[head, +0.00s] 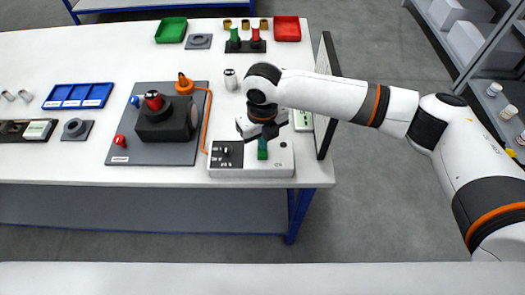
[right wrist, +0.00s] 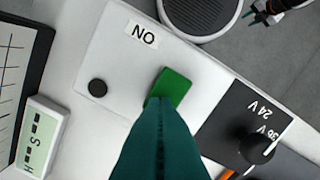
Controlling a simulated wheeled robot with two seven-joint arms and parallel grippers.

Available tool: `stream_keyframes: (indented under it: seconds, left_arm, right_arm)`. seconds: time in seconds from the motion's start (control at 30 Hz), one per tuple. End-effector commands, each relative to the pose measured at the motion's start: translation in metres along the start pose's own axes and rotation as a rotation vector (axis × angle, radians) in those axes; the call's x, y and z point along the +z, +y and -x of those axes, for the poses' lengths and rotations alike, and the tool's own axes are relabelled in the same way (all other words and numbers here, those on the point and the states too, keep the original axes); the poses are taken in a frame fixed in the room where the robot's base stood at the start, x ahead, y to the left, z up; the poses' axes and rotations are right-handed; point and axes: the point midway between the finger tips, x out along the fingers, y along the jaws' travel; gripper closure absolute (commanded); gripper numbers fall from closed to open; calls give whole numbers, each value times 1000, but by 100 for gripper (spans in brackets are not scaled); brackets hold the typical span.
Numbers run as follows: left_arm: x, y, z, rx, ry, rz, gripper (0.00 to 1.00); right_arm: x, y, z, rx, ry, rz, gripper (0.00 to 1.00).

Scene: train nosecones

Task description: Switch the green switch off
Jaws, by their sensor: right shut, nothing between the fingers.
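The green switch (right wrist: 172,87) is on the top face of a light grey control box (head: 230,172), beside an upside-down "ON" label (right wrist: 143,35) in the right wrist view. My right gripper (right wrist: 160,132) is shut and empty, its teal fingertips right at the switch's lower edge in that view. I cannot tell whether they touch. In the head view my right gripper (head: 262,148) points down over the box, and the switch cannot be made out apart from the fingers. A dark shape with teal tips (right wrist: 262,13) at the wrist view's top edge looks like my left gripper, too small to judge.
A dark upright panel (head: 327,95) stands at right.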

Motion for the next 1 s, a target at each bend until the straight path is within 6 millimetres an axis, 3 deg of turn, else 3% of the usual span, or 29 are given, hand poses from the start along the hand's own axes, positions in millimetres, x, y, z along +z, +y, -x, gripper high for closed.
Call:
stream_keyframes:
  seconds: [0.27,1.0]
  left_arm:
    - [0,0,6,0,0,0,64]
    - [6,1,64,0,0,0,64]
  right_arm:
    - [2,-1,3,-1,-5,1,100]
    - [1,0,64,-1,-2,1,100]
